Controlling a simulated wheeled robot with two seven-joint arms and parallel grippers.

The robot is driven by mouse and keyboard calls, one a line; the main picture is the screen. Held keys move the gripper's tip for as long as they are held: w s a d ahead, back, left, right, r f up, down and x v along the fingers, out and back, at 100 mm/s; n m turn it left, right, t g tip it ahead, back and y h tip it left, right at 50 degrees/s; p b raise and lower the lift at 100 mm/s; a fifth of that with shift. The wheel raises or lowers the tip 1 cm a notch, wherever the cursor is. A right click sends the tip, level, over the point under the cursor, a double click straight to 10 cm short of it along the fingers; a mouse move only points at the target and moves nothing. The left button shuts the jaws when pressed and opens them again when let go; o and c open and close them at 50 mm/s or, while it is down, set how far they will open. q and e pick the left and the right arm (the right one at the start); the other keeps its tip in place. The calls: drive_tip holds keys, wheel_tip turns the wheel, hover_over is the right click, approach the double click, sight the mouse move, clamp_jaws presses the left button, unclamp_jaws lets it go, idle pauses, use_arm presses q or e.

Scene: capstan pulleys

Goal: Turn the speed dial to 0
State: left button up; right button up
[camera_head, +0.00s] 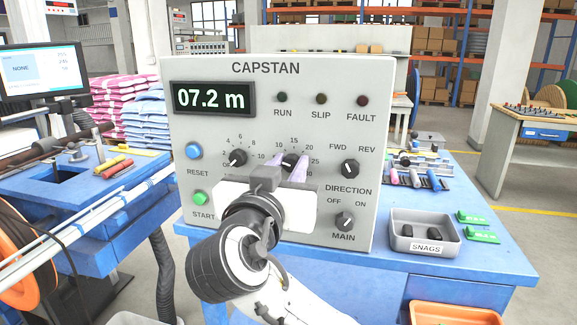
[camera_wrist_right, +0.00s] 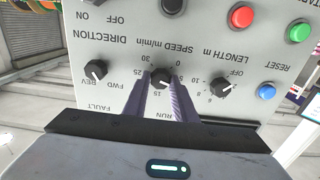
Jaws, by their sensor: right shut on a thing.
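The grey CAPSTAN panel (camera_head: 345,120) faces me in the head view. The black speed dial (camera_head: 290,161) sits in its middle, with scale numbers such as 10, 15, 20 and 25 around it. In the wrist view the panel is upside down and the speed dial (camera_wrist_right: 162,78) lies between my fingertips. My right gripper (camera_head: 285,166) is shut on the speed dial; its purple-grey fingers (camera_wrist_right: 160,84) straddle the knob. The fingers partly hide the dial and its scale, and I cannot tell exactly where its pointer stands. My left gripper is not in view.
The length dial (camera_head: 238,157) is left of the speed dial, the direction dial (camera_head: 350,168) right, the main dial (camera_head: 345,221) lower right. The blue reset button (camera_head: 194,151) and green start button (camera_head: 201,198) are at left. The display (camera_head: 212,98) reads 07.2 m. A snags tray (camera_head: 425,233) stands right.

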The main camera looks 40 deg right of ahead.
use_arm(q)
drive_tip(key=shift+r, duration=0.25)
use_arm(e)
drive_tip(key=n+p, duration=0.2)
drive_tip(key=n, duration=0.1)
drive_tip(key=shift+r+p, duration=0.1)
drive_tip(key=shift+p, duration=0.3)
drive_tip(key=shift+n+p, duration=0.85)
drive_tip(key=shift+n, duration=0.05)
drive_tip(key=shift+n+p, duration=0.85)
drive_tip(key=shift+n, duration=0.05)
drive_tip(key=n+p, duration=0.3)
drive_tip(key=shift+a+n, duration=0.1)
drive_tip(key=shift+n, duration=0.3)
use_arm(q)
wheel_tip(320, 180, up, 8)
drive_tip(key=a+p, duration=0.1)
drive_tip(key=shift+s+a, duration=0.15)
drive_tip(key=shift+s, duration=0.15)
use_arm(e)
drive_tip(key=shift+w+f+n, duration=0.1)
drive_tip(key=shift+f+n, duration=0.1)
drive_tip(key=shift+n, duration=0.5)
drive_tip(key=o, duration=1)
